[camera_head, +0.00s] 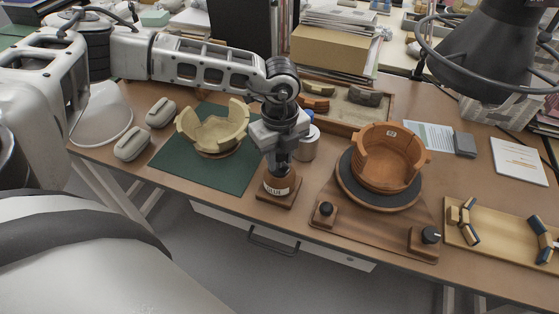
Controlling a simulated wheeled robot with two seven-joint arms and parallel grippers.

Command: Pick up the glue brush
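The glue pot (279,186), a small brown pot with a pale label, stands on a square wooden base near the table's front edge. My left gripper (281,165) points down directly over the pot, its fingertips at or just above the pot's mouth. The glue brush cannot be made out; the gripper hides the pot's opening. Whether the fingers are open or shut on a brush handle does not show. My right gripper is not in view.
A pale broken bowl (219,132) sits on a green mat (179,164) to the left. An orange-brown vessel (385,158) stands on a turntable to the right. A metal canister (307,145) stands close behind my gripper. A tray (488,236) of sherds lies far right.

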